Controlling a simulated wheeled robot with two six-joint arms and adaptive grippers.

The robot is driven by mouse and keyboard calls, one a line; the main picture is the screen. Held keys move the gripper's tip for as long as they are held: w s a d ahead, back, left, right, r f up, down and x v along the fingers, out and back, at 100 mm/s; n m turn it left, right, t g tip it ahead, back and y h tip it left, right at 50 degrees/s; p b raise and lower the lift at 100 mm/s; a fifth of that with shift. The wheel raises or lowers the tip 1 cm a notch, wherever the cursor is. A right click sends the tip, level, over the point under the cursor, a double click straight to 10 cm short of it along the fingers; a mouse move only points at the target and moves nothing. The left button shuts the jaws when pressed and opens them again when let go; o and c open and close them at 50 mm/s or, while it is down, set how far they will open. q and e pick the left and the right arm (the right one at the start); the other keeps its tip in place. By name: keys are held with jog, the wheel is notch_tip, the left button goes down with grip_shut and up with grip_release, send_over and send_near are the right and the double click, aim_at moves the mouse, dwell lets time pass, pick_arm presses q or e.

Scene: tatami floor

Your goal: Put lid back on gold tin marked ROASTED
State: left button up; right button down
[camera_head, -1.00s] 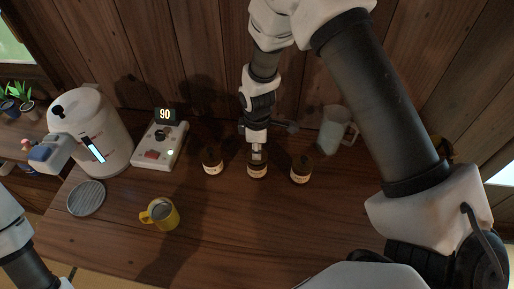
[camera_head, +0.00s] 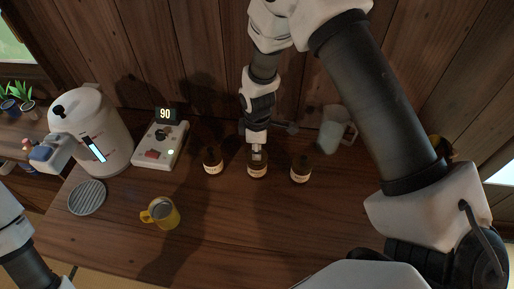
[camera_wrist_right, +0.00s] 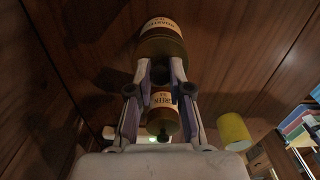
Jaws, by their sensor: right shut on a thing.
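Three dark gold tins with pale labels stand in a row in the head view: a left tin (camera_head: 212,162), a middle tin (camera_head: 257,171) and a right tin (camera_head: 300,170). Their labels are too small to read there. My right gripper (camera_head: 257,152) points down at the top of the middle tin, shut on a small dark lid knob (camera_wrist_right: 158,72). My left gripper is out of view.
A yellow mug (camera_head: 161,214) and a grey round coaster (camera_head: 87,198) are at the left front. A white kettle (camera_head: 95,130) and a control box reading 90 (camera_head: 158,146) stand behind. A translucent jug (camera_head: 333,131) is at right. The table front is clear.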

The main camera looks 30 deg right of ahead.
dwell(0.3)
jog(key=c, duration=1)
grip_release()
jog(key=shift+o, duration=0.4)
jog(key=o, duration=0.4)
jog(key=shift+r, duration=0.1)
jog(key=shift+r+p, duration=3)
jog(key=shift+r, duration=0.45)
grip_shut()
